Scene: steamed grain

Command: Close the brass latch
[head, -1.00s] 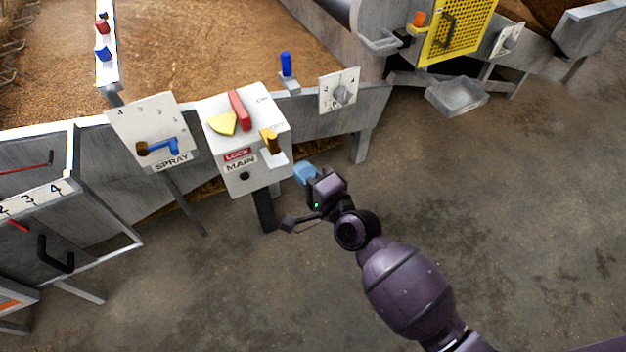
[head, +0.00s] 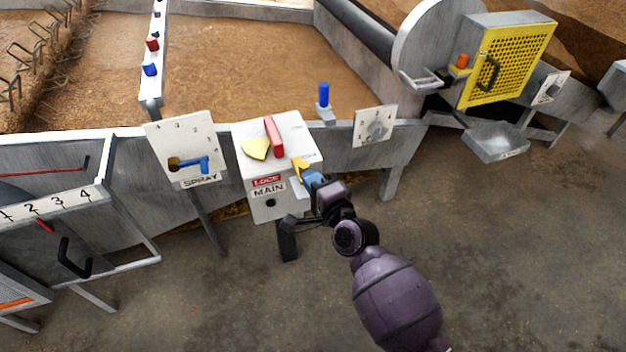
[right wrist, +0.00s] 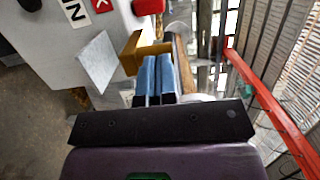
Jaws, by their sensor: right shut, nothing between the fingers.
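The brass latch (head: 299,166) is on the right side of the white control box (head: 271,201) marked LOCK and MAIN, above a pale plate. It also shows in the right wrist view (right wrist: 141,50) as an angled yellow-brown piece. My right gripper (head: 312,178) is at the latch's lower right, its blue fingertips shut together with nothing between them. In the right wrist view the fingertips (right wrist: 156,62) are right against or just short of the latch; I cannot tell if they touch. They hide part of the latch. My left gripper is out of view.
On the box top are a red handle (head: 273,137) and a yellow wedge (head: 255,148). A SPRAY panel (head: 187,140) stands left, a dial panel (head: 375,127) right, with a blue knob (head: 323,95) between. The floor in front is open.

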